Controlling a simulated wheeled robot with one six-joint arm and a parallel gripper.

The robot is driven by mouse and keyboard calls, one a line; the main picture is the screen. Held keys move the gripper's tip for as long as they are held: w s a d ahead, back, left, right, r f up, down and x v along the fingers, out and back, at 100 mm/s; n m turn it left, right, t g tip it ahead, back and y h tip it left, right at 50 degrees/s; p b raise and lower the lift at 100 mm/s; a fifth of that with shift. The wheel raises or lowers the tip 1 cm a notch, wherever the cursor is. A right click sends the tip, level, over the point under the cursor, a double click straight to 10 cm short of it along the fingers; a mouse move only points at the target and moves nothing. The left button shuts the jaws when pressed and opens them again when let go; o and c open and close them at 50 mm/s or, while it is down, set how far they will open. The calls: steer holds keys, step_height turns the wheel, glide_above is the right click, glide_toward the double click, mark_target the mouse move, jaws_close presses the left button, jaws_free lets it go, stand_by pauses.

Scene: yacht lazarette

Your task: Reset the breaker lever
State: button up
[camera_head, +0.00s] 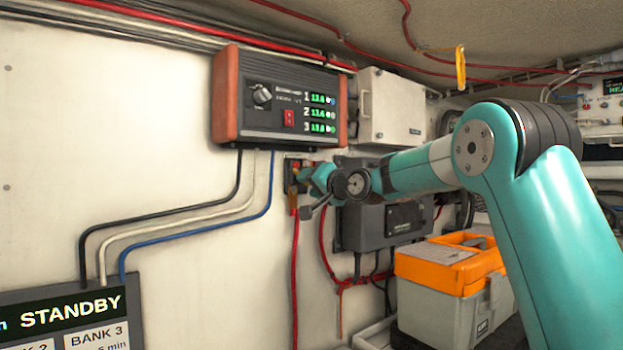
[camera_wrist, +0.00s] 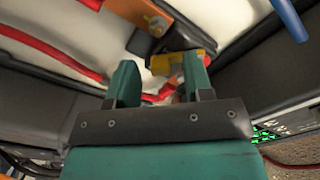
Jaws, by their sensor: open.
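The breaker (camera_head: 292,168), a small dark unit with a red part, sits on the white wall below the charger box. My gripper (camera_head: 308,182) is right in front of it and partly hides it. In the wrist view my gripper (camera_wrist: 159,62) is open, with one teal finger on each side. A yellow lever (camera_wrist: 163,65) shows between the fingertips and reaches past the right one. I cannot tell whether a finger touches it. Red parts show just behind and below the lever. The lever is not clear in the head view.
The charger box (camera_head: 283,100) with green readouts hangs just above my gripper. A dark grey box (camera_head: 378,226) and red cables (camera_head: 295,265) are close by. An orange-lidded toolbox (camera_head: 450,285) stands below my arm. In the wrist view, a copper-coloured strip (camera_wrist: 128,18) lies beside the lever.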

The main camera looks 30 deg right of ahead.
steer(key=shift+w, duration=0.1)
jaws_close()
steer(key=shift+b, duration=0.3)
steer(key=shift+w+d+r+n+b, duration=0.1)
steer(key=shift+d+r+n+b, duration=0.25)
steer(key=shift+n+b, duration=0.85)
steer(key=shift+d+r+n+b, duration=0.1)
steer(key=shift+r+n+b, duration=0.45)
steer(key=shift+n, duration=1.25)
steer(key=shift+w+d+r+n+b, duration=0.1)
steer(key=shift+d+r+n+b, duration=0.2)
steer(key=shift+n+b, duration=0.9)
steer(key=shift+s+r+n+p, duration=0.1)
steer(key=shift+r+n+p, duration=0.1)
steer(key=shift+n+p, duration=0.2)
